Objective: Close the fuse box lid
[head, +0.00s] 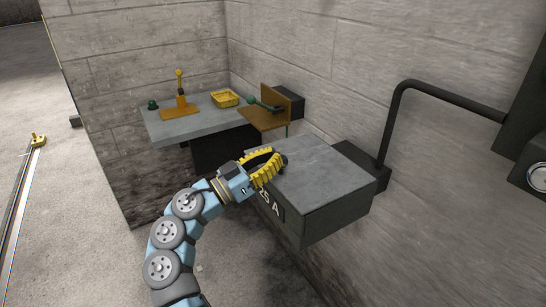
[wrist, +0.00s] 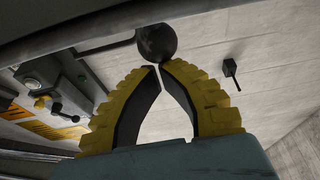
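The fuse box (head: 318,225) is a grey box on the wall, marked "25 A" on its front-left face. Its broad, flat grey top (head: 310,170), which looks like the lid, lies roughly level; how far it stands open I cannot tell. My gripper (head: 280,160) has yellow ridged fingers and is at the left edge of this top. In the wrist view, the fingertips (wrist: 159,66) nearly meet, with nothing between the fingers. A dark round knob (wrist: 157,42) sits just beyond the tips; whether they touch it is unclear.
A grey shelf (head: 190,127) behind holds a yellow tray (head: 225,98), an orange-based lever (head: 180,105) and a brown bracket (head: 270,112) with a green lever. A black pipe (head: 398,105) runs along the right wall. Open floor lies to the left.

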